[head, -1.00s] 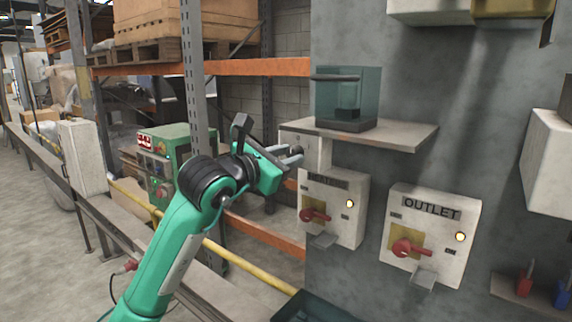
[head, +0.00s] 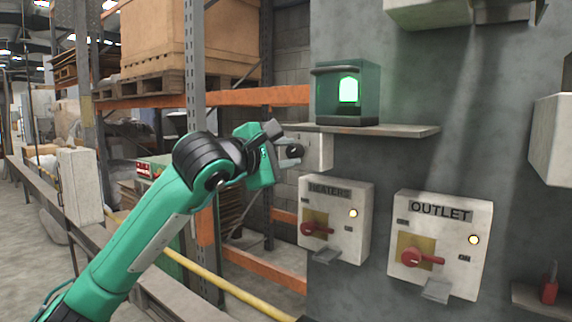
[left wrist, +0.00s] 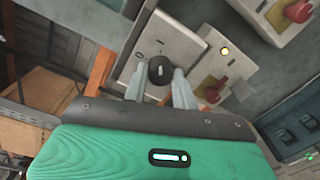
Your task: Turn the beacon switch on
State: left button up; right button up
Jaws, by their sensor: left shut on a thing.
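The beacon (head: 348,92) is a dark glass-sided housing on a wall shelf (head: 400,130), and a green light glows inside it. Below the shelf's left end is a pale switch box (head: 320,152). The box also shows in the left wrist view (left wrist: 172,38), with a round black knob (left wrist: 160,70) bearing a white mark. My left gripper (head: 292,150) is at the box's front, and its two fingers (left wrist: 160,86) are shut on the knob from either side. My right gripper is in neither view.
Under the switch box hangs a HEATERS box (head: 336,215) with a red lever and a lit lamp. An OUTLET box (head: 440,240) with a red lever is to its right. A yellow rail (head: 225,285) and orange racking (head: 262,270) stand behind my arm.

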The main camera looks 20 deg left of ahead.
pick_arm(q)
jog(key=shift+m, duration=0.3)
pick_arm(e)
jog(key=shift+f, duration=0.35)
pick_arm(q)
jog(key=shift+b, duration=0.3)
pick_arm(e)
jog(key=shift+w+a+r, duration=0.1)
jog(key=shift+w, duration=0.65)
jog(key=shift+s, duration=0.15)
pick_arm(q)
jog(key=o, duration=1)
jog(key=shift+c, duration=0.2)
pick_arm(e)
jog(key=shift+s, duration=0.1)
